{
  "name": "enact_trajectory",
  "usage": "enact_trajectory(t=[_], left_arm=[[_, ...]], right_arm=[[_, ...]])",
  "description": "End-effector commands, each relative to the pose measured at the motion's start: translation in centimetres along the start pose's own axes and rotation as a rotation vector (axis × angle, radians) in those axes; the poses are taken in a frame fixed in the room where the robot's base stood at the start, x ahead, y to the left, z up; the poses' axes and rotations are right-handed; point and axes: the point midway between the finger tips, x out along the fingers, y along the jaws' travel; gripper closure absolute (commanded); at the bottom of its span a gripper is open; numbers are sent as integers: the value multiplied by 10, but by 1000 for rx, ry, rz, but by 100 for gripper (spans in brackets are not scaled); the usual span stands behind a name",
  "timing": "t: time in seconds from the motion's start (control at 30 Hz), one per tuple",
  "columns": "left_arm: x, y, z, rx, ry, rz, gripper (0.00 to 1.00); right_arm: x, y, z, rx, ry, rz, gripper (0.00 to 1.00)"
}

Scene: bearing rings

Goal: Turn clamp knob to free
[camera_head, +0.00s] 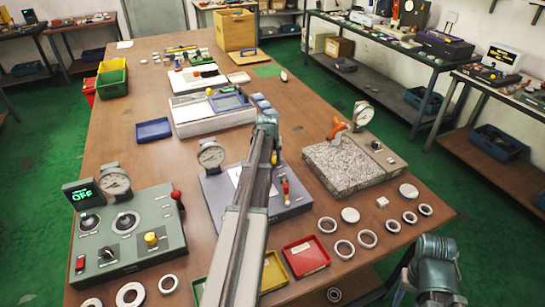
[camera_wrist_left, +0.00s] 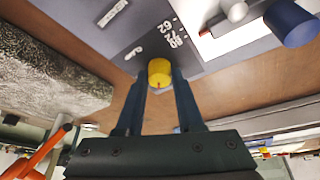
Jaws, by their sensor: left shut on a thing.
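The yellow clamp knob (camera_wrist_left: 159,71) stands on a dark grey panel (camera_wrist_left: 135,38) with white numbers beside it in the left wrist view. My left gripper (camera_wrist_left: 159,82) has its two dark fingers on either side of the knob and is shut on it. A small red mark shows on the knob's face. In the head view my left arm crosses the grey-purple fixture (camera_head: 303,206) with a dial gauge (camera_head: 211,155), and the arm hides the knob and my fingertips.
A granite block (camera_head: 340,168) with an orange-handled clamp (camera_head: 337,128) stands right of the fixture. Several metal rings lie at front right, near a red tray (camera_head: 306,254). A green control box (camera_head: 125,235) stands left. A blue tray (camera_head: 154,130) lies behind.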

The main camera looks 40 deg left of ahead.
Motion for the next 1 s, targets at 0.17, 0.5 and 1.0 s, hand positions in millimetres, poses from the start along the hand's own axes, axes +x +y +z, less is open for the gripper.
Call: enact_trajectory(t=[0.17, 0.5, 1.0], left_arm=[[0, 2, 0, -154, 5, -65, 100], [0, 3, -1, -431, 15, -179, 100], [1, 4, 0, -663, 23, -273, 100]], right_arm=[[0, 0, 0, 0, 0, 0, 50], [0, 0, 0, 0, 0, 0, 50], [0, 0, 0, 0, 0, 0, 50]])
